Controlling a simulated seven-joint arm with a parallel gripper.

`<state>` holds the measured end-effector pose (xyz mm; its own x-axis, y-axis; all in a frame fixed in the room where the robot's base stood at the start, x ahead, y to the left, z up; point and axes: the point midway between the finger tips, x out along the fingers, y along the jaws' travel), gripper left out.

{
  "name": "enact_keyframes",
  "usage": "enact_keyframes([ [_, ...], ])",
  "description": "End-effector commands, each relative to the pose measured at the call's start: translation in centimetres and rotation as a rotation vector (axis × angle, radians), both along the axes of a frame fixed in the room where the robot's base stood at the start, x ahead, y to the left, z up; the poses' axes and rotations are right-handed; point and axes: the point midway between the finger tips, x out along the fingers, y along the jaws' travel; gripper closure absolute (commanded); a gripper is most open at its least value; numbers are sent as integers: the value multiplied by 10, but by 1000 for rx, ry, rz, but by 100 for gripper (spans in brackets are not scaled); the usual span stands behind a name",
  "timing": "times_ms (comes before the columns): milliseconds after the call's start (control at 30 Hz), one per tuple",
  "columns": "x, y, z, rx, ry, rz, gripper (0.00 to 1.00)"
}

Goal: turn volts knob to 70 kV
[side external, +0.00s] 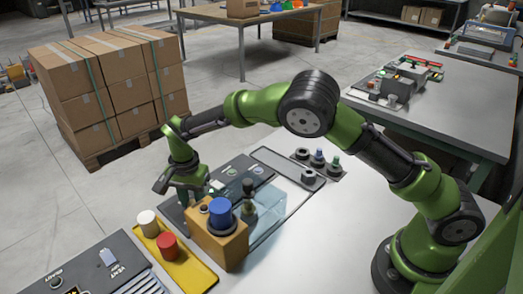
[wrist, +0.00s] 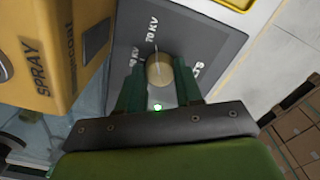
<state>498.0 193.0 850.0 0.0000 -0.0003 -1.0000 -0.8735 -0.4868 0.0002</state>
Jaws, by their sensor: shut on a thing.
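The volts knob (wrist: 159,72) is a round tan knob on a dark grey panel (wrist: 205,38) in the wrist view. A thin pale line at its upper edge points up, close to the 70 KV label (wrist: 152,29). Another kV label (wrist: 135,57) sits to its left, and the VOLTS lettering (wrist: 197,69) is partly covered by a finger. My gripper (wrist: 160,66) is shut on the knob, with one green finger on each side. In the side external view my gripper (side external: 186,194) is low over the panel, behind the orange box, and the knob is hidden.
An orange SPRAY box (side external: 220,243) with a blue cap (side external: 220,214) stands close beside my gripper. A clear bluish box (side external: 265,210) is right of it. A yellow tray (side external: 190,265) holds a white and a red jar. Stacked cartons (side external: 110,85) stand beyond the bench.

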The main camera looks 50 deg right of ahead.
Motion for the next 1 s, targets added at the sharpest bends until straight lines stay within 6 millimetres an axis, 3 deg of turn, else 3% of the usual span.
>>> enact_keyframes([
  [233,1,0,1,1,-2,-3,95],
  [267,1,0,1,1,-2,-3,63],
  [433,0,0,1,1,-2,-2,39],
  [767,0,0,4,1,-2,0,39],
  [1000,1,0,43,3,-7,1,39],
])
